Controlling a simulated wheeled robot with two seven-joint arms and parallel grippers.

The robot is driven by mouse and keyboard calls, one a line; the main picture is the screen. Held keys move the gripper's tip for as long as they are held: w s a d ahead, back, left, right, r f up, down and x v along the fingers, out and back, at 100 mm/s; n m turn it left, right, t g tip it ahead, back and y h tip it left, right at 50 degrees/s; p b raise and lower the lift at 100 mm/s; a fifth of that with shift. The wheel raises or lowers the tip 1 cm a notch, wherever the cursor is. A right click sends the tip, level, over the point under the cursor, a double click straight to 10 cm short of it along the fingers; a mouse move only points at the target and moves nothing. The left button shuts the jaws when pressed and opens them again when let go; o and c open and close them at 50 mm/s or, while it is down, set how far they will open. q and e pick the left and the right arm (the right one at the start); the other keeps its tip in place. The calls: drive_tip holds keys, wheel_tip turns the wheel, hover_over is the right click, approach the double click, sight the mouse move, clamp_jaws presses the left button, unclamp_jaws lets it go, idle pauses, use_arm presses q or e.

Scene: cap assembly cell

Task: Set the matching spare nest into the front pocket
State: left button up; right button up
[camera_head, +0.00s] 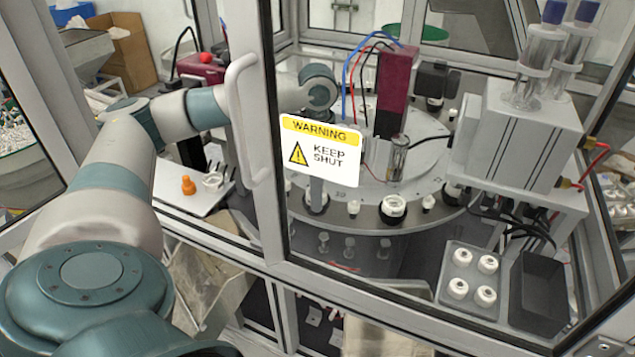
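My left arm comes in from the left, passes behind the door frame and bends down over the round indexing table (350,190). Its hand is mostly hidden behind the warning sign. A grey part of my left gripper (316,190) seems to show below the sign, just above a black-ringed nest with a white centre (317,207). I cannot tell whether they touch. Another black-ringed nest with a larger white ring (393,210) sits at the table's front edge. A grey tray (448,258) at the right holds several white ring-shaped parts (461,257). My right gripper is out of view.
The door frame and the warning sign (320,150) block part of the view. An empty black bin (540,285) stands beside the tray. A grey box unit (520,130) rises behind them. An orange part (188,185) lies on a white shelf (185,203) at left.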

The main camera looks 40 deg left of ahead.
use_arm(q)
drive_tip(key=shift+r, duration=0.2)
drive_tip(key=shift+r, duration=0.2)
drive_tip(key=shift+r+b, duration=0.35)
wheel_tip(320, 180, up, 11)
drive_tip(key=b, duration=0.2)
drive_tip(key=shift+r, duration=0.1)
idle(0.8)
